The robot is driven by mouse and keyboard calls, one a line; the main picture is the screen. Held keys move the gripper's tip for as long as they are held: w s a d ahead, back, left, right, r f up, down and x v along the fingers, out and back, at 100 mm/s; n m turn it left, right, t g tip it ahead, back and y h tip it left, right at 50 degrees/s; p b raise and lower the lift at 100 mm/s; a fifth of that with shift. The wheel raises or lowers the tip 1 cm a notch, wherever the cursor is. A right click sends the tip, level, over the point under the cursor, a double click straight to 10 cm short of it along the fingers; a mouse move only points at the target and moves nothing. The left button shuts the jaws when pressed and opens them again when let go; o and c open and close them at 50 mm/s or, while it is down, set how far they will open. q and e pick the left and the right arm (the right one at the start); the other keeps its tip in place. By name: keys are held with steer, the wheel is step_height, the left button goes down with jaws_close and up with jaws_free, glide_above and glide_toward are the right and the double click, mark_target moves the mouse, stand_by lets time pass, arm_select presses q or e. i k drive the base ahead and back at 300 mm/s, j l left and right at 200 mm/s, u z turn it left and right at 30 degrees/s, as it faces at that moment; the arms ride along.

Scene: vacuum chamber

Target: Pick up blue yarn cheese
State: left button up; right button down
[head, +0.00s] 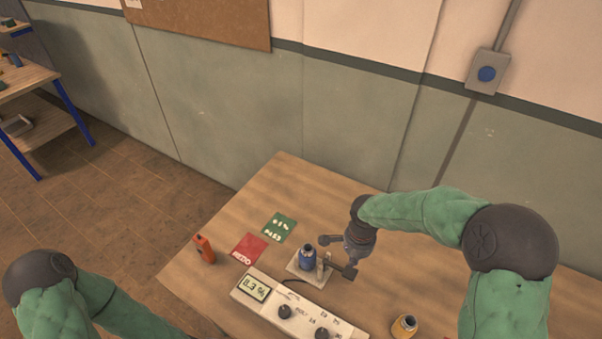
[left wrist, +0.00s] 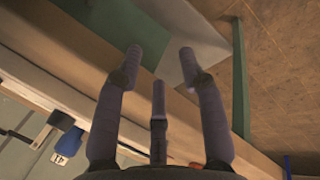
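The blue yarn cheese (head: 308,259), a small blue spool with a dark top, stands upright on a light plate (head: 296,269) on the wooden table. My right gripper (head: 337,256) is just to its right, with its dark fingers spread apart and pointing toward it. One finger ends behind the spool's right side and the other in front of it; I cannot tell whether they touch it. My left gripper (left wrist: 161,54) shows in the left wrist view with its fingers apart and nothing between them. It is outside the head view.
A tester box (head: 291,306) with a display and knobs lies just in front of the plate. A yellow spool (head: 404,326) stands front right. A red card (head: 248,249), a green card (head: 279,227) and an orange object (head: 204,249) lie left. The table's back (head: 300,180) is clear.

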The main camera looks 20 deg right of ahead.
mark_target(307, 254)
steer(key=k+j, duration=0.75)
steer(key=j, duration=0.2)
